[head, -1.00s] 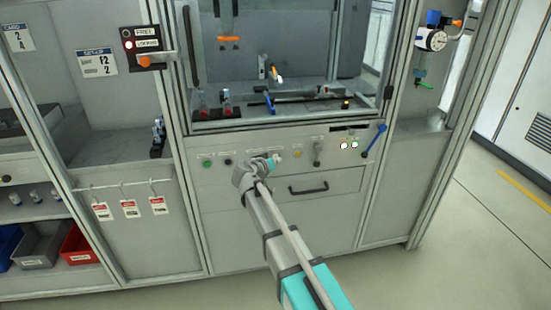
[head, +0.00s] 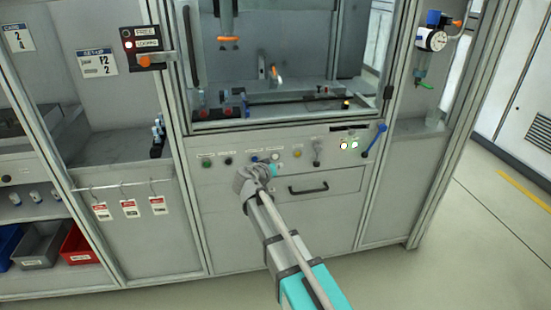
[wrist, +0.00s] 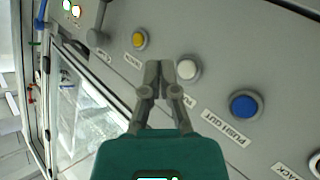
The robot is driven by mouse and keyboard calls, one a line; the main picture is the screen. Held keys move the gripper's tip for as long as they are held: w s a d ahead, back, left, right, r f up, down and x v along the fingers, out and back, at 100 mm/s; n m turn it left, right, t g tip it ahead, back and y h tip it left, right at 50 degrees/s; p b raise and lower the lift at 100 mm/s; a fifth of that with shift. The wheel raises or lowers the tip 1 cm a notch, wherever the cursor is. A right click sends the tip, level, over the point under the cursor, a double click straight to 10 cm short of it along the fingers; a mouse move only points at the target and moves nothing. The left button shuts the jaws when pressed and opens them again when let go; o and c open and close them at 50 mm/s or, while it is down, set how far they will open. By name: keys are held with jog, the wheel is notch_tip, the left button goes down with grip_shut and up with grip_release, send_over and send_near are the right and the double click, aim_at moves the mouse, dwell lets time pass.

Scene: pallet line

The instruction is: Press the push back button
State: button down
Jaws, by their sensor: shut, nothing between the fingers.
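The control panel carries a row of buttons. A white button (wrist: 188,68) sits between a yellow one and a blue one; it also shows in the head view (head: 275,155). Its label is mostly hidden by my gripper, with only a few letters showing. The blue button (wrist: 245,106) is labelled PUSH OUT. My gripper (wrist: 166,68) is shut and empty, its fingertips beside the white button on the yellow button's side. I cannot tell the gap between fingertips and panel. In the head view my gripper (head: 264,170) is just below the button row.
A yellow button (wrist: 139,40) and a grey selector knob (wrist: 97,38) lie beyond the fingertips. A green button (head: 207,162) is at the row's left. A drawer handle (head: 308,188) sticks out below; a blue-handled lever (head: 375,141) is at right.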

jog(key=shift+s+d, duration=0.2)
jog(key=shift+s, duration=0.4)
jog(key=shift+s+d, duration=0.15)
jog(key=shift+s, duration=0.45)
jog(key=s+d+f+m+g, duration=0.1)
jog(key=s+d+f+g, duration=0.35)
jog(key=d, duration=0.35)
jog(key=s+d+f+g, duration=0.3)
jog(key=s+d+f, duration=0.15)
jog(key=d, duration=0.45)
jog(key=s+d+f+g+y, duration=0.2)
jog(key=s+d+g+y, duration=0.1)
jog(key=s, duration=0.4)
jog(key=s+d+f+g+y, duration=0.2)
jog(key=s+d+y, duration=0.1)
jog(key=s, duration=0.4)
notch_tip(320, 180, up, 26)
jog(key=n+p, duration=0.1)
jog(key=p, duration=2.5)
jog(key=shift+s+a+y, duration=0.15)
jog(key=shift+s+y, duration=0.15)
jog(key=shift+s, duration=0.05)
jog(key=c, duration=1.3)
grip_release()
jog(key=shift+g, duration=0.25)
jog(key=shift+c, duration=0.2)
